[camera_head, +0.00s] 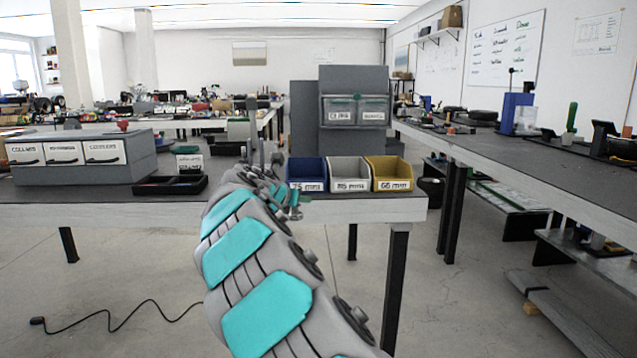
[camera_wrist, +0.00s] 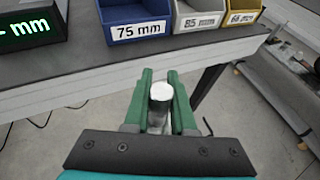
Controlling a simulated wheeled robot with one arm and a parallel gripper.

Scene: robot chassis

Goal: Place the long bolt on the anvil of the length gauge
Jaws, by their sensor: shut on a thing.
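My gripper (camera_wrist: 160,80), with green fingers, is shut on a silver round-topped piece, taken to be the long bolt (camera_wrist: 161,92). I see the bolt nearly end-on, and its lower length is mostly hidden. The gripper is in front of the bench's front edge, over the floor. In the head view a small metal part, probably the bolt (camera_head: 295,213), shows at the arm's end. The anvil cannot be made out; my arm covers that area in the head view.
A grey drawer cabinet (camera_head: 85,160) and a black tray (camera_head: 170,185) are at left. Another bench (camera_head: 540,150) stands at right.

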